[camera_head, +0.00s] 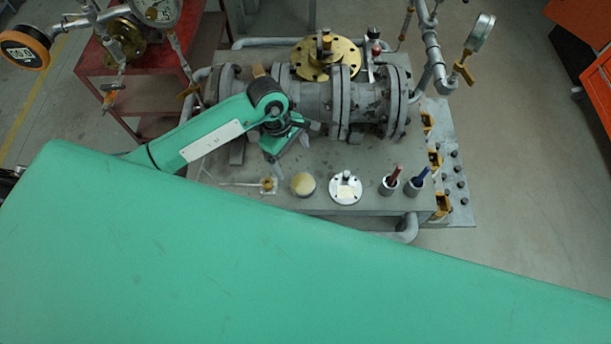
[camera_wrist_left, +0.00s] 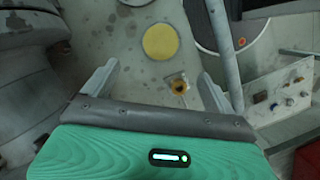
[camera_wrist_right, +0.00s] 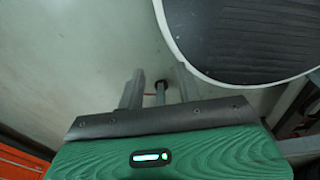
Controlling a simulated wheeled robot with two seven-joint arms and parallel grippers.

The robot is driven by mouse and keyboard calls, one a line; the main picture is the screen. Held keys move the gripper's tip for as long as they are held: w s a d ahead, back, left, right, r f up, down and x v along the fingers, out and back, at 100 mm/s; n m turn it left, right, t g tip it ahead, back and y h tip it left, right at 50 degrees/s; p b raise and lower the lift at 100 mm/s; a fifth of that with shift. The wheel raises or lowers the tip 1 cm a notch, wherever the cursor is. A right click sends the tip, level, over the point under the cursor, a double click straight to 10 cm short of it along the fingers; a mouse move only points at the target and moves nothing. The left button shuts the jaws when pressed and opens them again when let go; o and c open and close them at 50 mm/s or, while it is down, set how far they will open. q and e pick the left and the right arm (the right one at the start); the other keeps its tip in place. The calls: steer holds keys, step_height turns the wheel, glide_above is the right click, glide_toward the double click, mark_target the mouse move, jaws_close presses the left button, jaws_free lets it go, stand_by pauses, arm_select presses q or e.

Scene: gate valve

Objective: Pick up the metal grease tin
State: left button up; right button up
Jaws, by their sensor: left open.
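The grease tin, a round tin with a yellowish top (camera_head: 303,184), stands on the grey workbench (camera_head: 225,196) in front of the valve body. It also shows in the left wrist view as a yellow disc (camera_wrist_left: 160,41), beyond my fingertips. My left gripper (camera_head: 298,143) hangs over the bench behind the tin; its two fingers (camera_wrist_left: 158,70) are apart with nothing between them.
The grey valve body (camera_head: 310,98) with its brass flange (camera_head: 325,58) lies behind. Left of the tin is a small brass piece (camera_head: 268,184); right are a white flanged disc (camera_head: 346,188) and cups with red (camera_head: 389,187) and blue (camera_head: 411,189) handles. A green part of me covers the foreground.

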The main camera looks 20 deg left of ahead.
arm_select(q)
steer(key=p, duration=0.1)
glide_toward(303, 183)
steer(key=shift+x, duration=0.95)
steer(key=shift+p+x, duration=0.8)
steer(key=shift+x, duration=0.35)
steer(key=p+x, duration=0.1)
steer(key=x, duration=0.2)
steer(key=shift+f+p, duration=0.1)
steer(key=shift+p, duration=0.3)
steer(key=shift+d+f, duration=0.2)
steer(key=shift+f, duration=0.45)
arm_select(e)
steer(key=s+r, duration=0.2)
steer(key=r, duration=0.1)
steer(key=s+r, duration=0.1)
steer(key=r, duration=0.1)
steer(key=shift+s+a, duration=0.1)
steer(key=shift+a, duration=0.05)
arm_select(q)
steer(key=c, duration=1.3)
arm_select(e)
steer(key=shift+w, duration=0.3)
arm_select(q)
steer(key=shift+r, duration=0.1)
